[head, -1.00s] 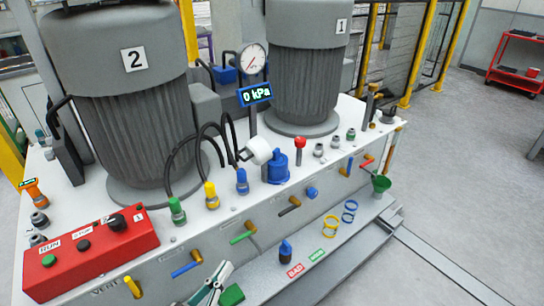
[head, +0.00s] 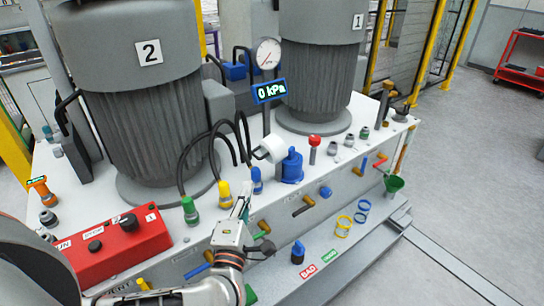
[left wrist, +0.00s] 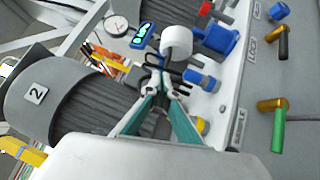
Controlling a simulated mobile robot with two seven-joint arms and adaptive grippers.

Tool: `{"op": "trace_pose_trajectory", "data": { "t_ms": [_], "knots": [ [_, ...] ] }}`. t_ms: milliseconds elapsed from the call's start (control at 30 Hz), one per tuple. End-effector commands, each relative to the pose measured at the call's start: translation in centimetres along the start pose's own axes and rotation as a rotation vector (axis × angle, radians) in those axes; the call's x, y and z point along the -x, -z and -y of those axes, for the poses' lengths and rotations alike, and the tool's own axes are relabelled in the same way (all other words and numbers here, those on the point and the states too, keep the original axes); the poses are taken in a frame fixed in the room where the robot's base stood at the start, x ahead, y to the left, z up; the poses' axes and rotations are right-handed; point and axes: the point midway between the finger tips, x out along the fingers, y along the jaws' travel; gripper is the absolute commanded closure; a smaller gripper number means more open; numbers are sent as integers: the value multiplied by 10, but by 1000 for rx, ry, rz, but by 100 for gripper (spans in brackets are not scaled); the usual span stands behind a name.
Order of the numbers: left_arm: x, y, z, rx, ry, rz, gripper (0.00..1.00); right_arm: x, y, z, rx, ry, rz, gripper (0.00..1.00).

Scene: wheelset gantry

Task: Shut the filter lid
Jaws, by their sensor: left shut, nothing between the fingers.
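A white cylindrical cap (head: 267,149) with a dark wire handle stands tilted beside the blue filter body (head: 292,168) on the white tank top. I take the white cap for the filter lid, though its hinge is not clear. My left gripper (head: 242,203) is in front of the tank, below and left of the cap, and apart from it. In the left wrist view the gripper's green-grey fingers (left wrist: 160,82) are together and empty, pointing toward the white cap (left wrist: 177,42); the blue body (left wrist: 216,39) is to its right. My right gripper is not in view.
Blue (head: 256,181), yellow (head: 224,194) and green (head: 190,211) hose couplings stand left of the filter, with black hoses arching behind. A gauge post (head: 268,55) with a blue display rises behind the cap. A red control box (head: 110,247) is at left.

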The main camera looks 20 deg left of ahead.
Motion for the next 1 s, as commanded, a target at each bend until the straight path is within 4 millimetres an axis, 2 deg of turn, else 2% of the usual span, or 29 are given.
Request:
{"op": "trace_pose_trajectory", "data": {
  "t_ms": [467, 500, 733, 1000],
  "knots": [
    [-91, 0, -3, -3, -8, -1, 100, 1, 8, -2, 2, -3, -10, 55],
    [-96, -5, -3, 0, -7, 1, 100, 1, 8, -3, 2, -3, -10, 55],
    [-114, -24, -2, 0, -5, 1, 100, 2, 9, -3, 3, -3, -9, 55],
    [-118, -29, -1, -2, -3, 1, 100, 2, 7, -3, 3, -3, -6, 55]
  ]
}}
